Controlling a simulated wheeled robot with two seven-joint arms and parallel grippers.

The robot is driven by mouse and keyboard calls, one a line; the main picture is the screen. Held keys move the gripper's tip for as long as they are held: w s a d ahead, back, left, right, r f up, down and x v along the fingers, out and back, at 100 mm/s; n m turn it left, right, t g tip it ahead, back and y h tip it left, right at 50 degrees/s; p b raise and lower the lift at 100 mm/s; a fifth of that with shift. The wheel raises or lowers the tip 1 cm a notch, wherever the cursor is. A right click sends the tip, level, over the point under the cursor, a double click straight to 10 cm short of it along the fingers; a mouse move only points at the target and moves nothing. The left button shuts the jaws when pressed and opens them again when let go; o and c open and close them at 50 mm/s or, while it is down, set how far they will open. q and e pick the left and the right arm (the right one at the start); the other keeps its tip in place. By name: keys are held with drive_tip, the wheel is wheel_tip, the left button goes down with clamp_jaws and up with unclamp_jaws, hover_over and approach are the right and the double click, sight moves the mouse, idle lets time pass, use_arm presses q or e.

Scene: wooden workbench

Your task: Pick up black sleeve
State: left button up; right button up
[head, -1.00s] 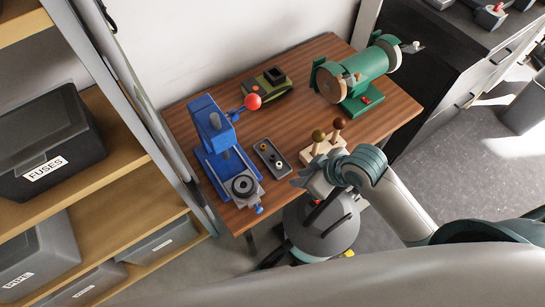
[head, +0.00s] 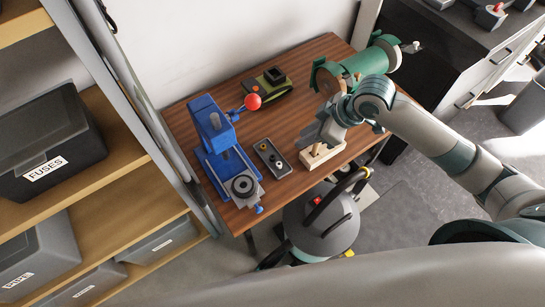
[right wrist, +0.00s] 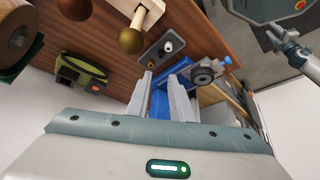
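A small grey tray (head: 262,150) lies on the wooden workbench and holds a few small parts, one brass-coloured and one pale. A small dark piece in it, likely the black sleeve (head: 272,158), is hard to make out. In the right wrist view the tray (right wrist: 151,54) is beyond the fingertips. My right gripper (head: 312,135) is above the bench to the right of the tray, over the wooden peg block. In the wrist view its two fingers (right wrist: 165,72) are apart with nothing between them. My left gripper is out of view.
A blue press (head: 212,135) with a red ball handle stands left of the tray. The wooden peg block (head: 318,157) sits partly under my right gripper. A green machine (head: 385,58) and a green-black device (head: 268,82) are behind. A round grey vacuum (head: 320,225) stands in front.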

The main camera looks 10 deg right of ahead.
drive_tip(key=shift+f, duration=0.1)
drive_tip(key=p, duration=0.3)
approach(274, 157)
drive_tip(key=shift+w+a+f, duration=0.5)
drive_tip(key=shift+a+f, duration=0.1)
drive_tip(key=shift+a, duration=0.05)
drive_tip(key=shift+w+a+f, duration=0.15)
drive_tip(key=shift+f, duration=0.4)
drive_tip(key=shift+w+a+f+p, duration=0.1)
drive_tip(key=shift+a+f+p, duration=0.2)
drive_tip(key=shift+f, duration=0.2)
drive_tip(key=p+x, duration=0.1)
drive_tip(key=x, duration=0.1)
drive_tip(key=shift+f, duration=0.4)
drive_tip(key=shift+w+a+f, duration=0.2)
drive_tip(key=shift+a+f, duration=0.05)
drive_tip(key=shift+f, duration=0.3)
